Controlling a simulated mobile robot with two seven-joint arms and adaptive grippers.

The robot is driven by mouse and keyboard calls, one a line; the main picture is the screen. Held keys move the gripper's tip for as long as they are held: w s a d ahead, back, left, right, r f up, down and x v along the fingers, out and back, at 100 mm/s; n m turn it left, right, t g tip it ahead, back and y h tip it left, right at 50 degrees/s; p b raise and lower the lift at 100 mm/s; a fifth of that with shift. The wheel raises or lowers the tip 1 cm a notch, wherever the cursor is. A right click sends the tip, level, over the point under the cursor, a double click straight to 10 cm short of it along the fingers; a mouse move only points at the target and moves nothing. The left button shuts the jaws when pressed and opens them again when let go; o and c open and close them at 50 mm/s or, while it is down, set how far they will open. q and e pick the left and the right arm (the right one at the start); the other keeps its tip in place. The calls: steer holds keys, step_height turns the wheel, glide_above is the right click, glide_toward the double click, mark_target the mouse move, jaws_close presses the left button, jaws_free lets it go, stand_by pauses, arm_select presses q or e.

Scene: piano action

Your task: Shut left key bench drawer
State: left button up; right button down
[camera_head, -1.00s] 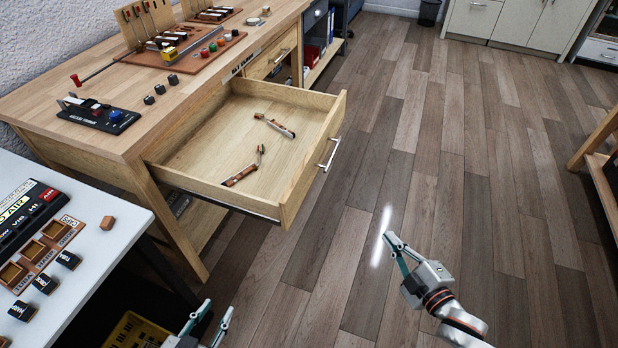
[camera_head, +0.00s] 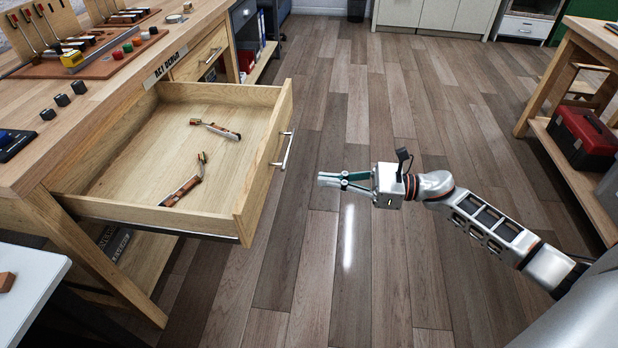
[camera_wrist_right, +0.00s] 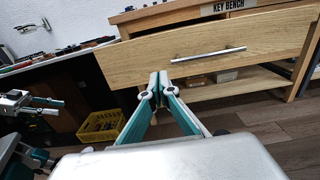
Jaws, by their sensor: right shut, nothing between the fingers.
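The left key bench drawer (camera_head: 265,165) is pulled far out of the wooden bench in the head view. Its bar handle (camera_head: 283,151) is on the outer face. Two slim wood-and-metal parts (camera_head: 182,191) (camera_head: 215,129) lie inside. My right gripper (camera_head: 322,179) is shut and empty, to the right of the drawer front and apart from it, pointing at it. In the right wrist view the drawer front (camera_wrist_right: 130,58) spans the picture, and the handle (camera_wrist_right: 208,54) is right of my fingertips. My left gripper (camera_wrist_right: 42,104) shows partly at the left of the wrist view; its jaws are unclear.
The key bench top (camera_head: 110,75) holds knobs and tools. A shut drawer (camera_head: 200,52) is farther along the bench. A white table corner (camera_head: 30,285) is at lower left. A red toolbox (camera_head: 583,137) sits on a shelf at right. The floor between is clear.

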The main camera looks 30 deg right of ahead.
mark_target(264, 173)
arm_select(q)
steer(key=shift+s+a+f, duration=0.1)
steer(key=shift+a+f, duration=0.1)
arm_select(e)
steer(key=x, duration=1.2)
steer(key=shift+w+a, duration=0.15)
arm_select(q)
steer(key=shift+a, duration=0.1)
arm_select(e)
steer(key=shift+a, duration=0.1)
